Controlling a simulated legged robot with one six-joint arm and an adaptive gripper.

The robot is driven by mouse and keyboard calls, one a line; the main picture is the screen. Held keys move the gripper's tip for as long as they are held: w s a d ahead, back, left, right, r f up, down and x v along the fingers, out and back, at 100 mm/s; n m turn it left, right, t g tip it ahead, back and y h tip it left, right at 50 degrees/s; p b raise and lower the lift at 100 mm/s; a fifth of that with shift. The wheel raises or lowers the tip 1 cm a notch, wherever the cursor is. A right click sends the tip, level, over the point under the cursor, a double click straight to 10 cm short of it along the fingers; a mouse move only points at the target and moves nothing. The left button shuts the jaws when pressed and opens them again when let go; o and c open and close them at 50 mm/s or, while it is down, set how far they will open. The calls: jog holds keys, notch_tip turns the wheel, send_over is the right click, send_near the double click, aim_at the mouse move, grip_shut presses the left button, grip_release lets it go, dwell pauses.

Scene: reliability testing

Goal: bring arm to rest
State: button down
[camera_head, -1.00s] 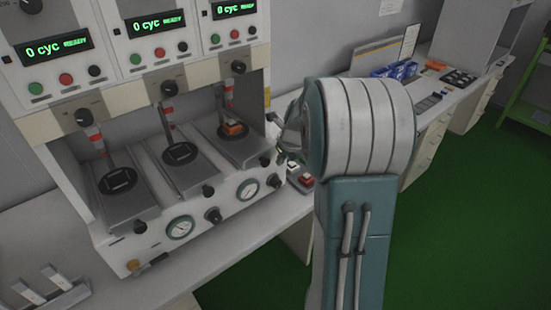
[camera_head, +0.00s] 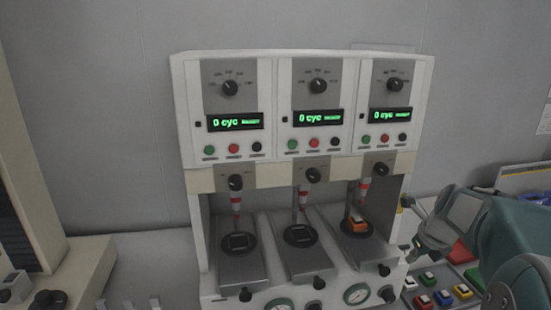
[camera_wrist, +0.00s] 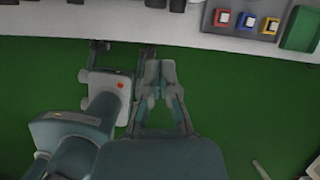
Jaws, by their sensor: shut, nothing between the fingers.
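My arm is at the lower right of the head view, with my gripper (camera_head: 428,232) partly in sight just right of the test machine. In the wrist view my gripper (camera_wrist: 159,72) shows its two fingers together with nothing between them. It hangs over green floor, and the fingers point toward the bench edge. In the head view the fingertips are small and hard to make out.
The test machine (camera_head: 305,170) has three stations. An orange part (camera_head: 356,222) sits on the right one; the other two look empty. Coloured switches (camera_head: 443,297) lie on the bench below my arm. A bench edge (camera_wrist: 240,42) crosses the wrist view's top.

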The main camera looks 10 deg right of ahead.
jog(key=s+a+r+n, duration=0.2)
jog(key=s+a+n, duration=0.2)
jog(key=a+n, duration=0.35)
jog(key=s+a+r+n, duration=0.2)
jog(key=s+a+n, duration=0.35)
jog(key=n, duration=0.35)
jog(key=s+a+n, duration=0.4)
jog(key=s+n, duration=0.1)
jog(key=n, duration=0.3)
jog(key=s+a+f+n+t, duration=0.1)
jog(key=s+a+n, duration=0.3)
jog(key=n, duration=0.4)
jog(key=shift+s+a+f+n, duration=0.2)
jog(key=shift+s+f+n, duration=0.15)
jog(key=shift+s, duration=0.3)
